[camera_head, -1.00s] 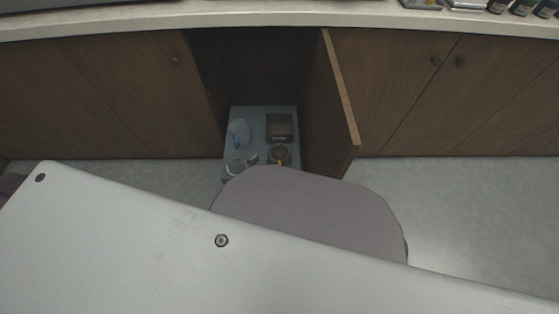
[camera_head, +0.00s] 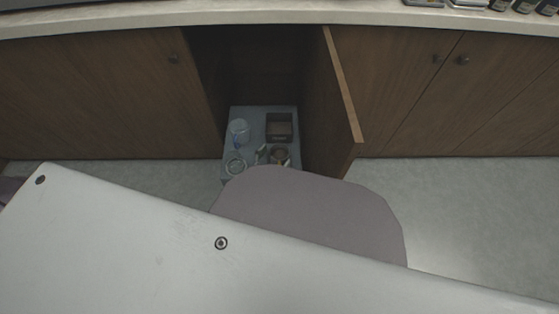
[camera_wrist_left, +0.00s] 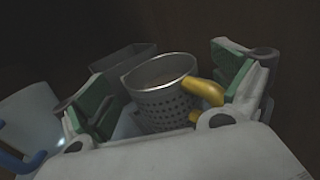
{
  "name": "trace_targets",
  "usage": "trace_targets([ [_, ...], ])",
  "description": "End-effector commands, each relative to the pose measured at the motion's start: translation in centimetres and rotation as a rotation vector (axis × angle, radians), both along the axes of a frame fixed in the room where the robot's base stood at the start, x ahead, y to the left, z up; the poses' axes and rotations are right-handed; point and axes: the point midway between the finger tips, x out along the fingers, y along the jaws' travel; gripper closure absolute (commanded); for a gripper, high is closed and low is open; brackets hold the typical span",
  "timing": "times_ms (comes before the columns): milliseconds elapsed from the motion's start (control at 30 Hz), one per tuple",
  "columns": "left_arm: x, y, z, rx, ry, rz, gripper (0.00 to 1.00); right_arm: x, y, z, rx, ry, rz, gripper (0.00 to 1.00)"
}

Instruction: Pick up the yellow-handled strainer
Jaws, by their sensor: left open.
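The strainer (camera_wrist_left: 165,100) is a grey metal cup with a perforated wall, and its yellow handle (camera_wrist_left: 204,91) points right in the left wrist view. In the head view the strainer (camera_head: 280,153) is small, at the front of the cabinet shelf, partly covered by my gripper. My left gripper (camera_wrist_left: 163,78) is open, with one green-padded finger on each side of the strainer. The handle lies close to the right finger; I cannot tell whether they touch. In the head view my left gripper (camera_head: 274,157) is small and partly hidden. My right gripper is not in view.
The grey shelf (camera_head: 257,113) also holds a dark square box (camera_head: 279,126) behind the strainer and a clear container with a blue handle (camera_head: 239,129) at left. The open cabinet door (camera_head: 335,95) bounds the right side. The cabinet's left wall is close.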

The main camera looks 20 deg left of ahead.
Motion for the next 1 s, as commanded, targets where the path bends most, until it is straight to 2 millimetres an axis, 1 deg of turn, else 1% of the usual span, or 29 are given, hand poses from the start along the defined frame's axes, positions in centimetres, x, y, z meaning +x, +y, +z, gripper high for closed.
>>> trace_targets([
  [100, -0.01, 0.00, 0.00, 0.000, 0.000, 0.000, 0.04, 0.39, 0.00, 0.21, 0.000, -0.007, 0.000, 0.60],
  [133, -0.02, 0.01, 0.00, 0.000, 0.000, 0.000, 0.07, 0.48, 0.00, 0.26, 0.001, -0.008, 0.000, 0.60],
  [500, -0.01, 0.01, 0.00, 0.000, 0.000, 0.000, 0.54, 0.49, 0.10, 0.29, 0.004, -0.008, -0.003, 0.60],
  [567, -0.01, 0.01, 0.00, 0.000, 0.000, 0.000, 0.60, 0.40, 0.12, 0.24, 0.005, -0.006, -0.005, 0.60],
  [1000, -0.01, 0.01, 0.41, 0.000, -0.001, 0.000, 0.61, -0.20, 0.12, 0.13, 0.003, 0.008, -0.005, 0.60],
])
